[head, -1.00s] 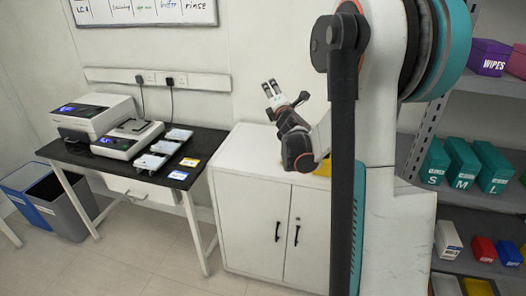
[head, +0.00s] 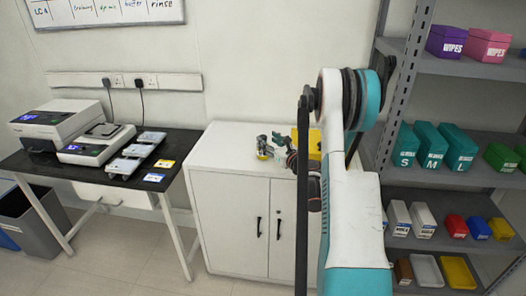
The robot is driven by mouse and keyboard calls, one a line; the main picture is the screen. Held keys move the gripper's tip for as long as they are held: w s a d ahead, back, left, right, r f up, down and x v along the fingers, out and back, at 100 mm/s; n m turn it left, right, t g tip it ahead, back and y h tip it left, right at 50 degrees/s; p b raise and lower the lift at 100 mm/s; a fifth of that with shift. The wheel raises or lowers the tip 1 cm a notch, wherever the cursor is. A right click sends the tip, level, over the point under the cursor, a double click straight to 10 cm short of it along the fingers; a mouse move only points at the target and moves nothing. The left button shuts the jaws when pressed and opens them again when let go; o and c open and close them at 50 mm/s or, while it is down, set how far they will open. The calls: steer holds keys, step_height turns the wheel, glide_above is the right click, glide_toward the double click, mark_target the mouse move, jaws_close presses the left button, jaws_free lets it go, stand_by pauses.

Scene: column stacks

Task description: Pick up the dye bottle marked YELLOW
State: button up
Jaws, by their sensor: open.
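My gripper (head: 276,146) is low over the right part of the white cabinet's top, with its fingers apart. A small dark and pale item with a yellow patch (head: 263,148) shows at the fingers' left side. It is too small to read any marking, and I cannot tell whether it is a bottle or whether it touches the fingers. A larger yellow object (head: 314,145) stands on the cabinet top just right of my gripper, partly hidden by my arm. No word YELLOW can be read anywhere.
The white cabinet (head: 228,208) has a clear left top. A black table (head: 90,176) with instruments stands at left. A grey shelf rack (head: 455,66) at right holds teal boxes (head: 432,145), red, blue and yellow bins, and WIPES boxes.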

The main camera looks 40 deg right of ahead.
mark_target(265, 139)
steer(key=w, duration=0.3)
steer(key=w+b, duration=0.1)
steer(key=shift+w+d, duration=0.2)
steer(key=shift+d, duration=0.05)
steer(key=shift+c, duration=0.4)
steer(key=shift+s, duration=0.1)
jaws_close()
